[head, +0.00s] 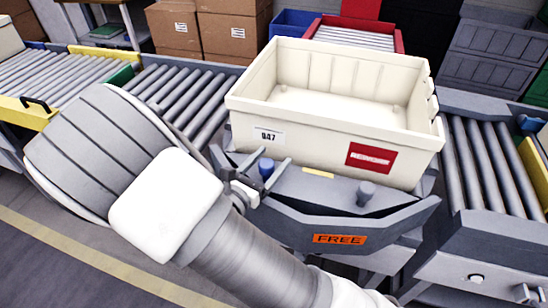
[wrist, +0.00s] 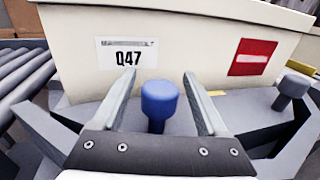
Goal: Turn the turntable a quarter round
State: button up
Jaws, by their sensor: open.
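The turntable (head: 300,195) is a grey platform with an orange "FREE" label (head: 340,239) on its front. It bears a cream crate (head: 300,135) marked Q47, with a red label. A blue knob (head: 266,166) stands at the turntable's front left and a grey knob (head: 366,193) at its front right. My gripper (head: 277,156) is at the blue knob with its jaws open. In the wrist view the blue knob (wrist: 159,101) stands between the two fingers, with a visible gap on each side. The grey knob (wrist: 291,92) shows at the right there.
A roller conveyor (head: 180,95) lies left of the turntable and another (head: 490,165) lies right of it. Cardboard boxes (head: 235,35), a red bin (head: 398,43) and grey crates (head: 490,60) stand behind. Open floor (head: 60,250) is at the front left.

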jog(key=shift+x, duration=0.85)
grip_shut()
dwell(0.8)
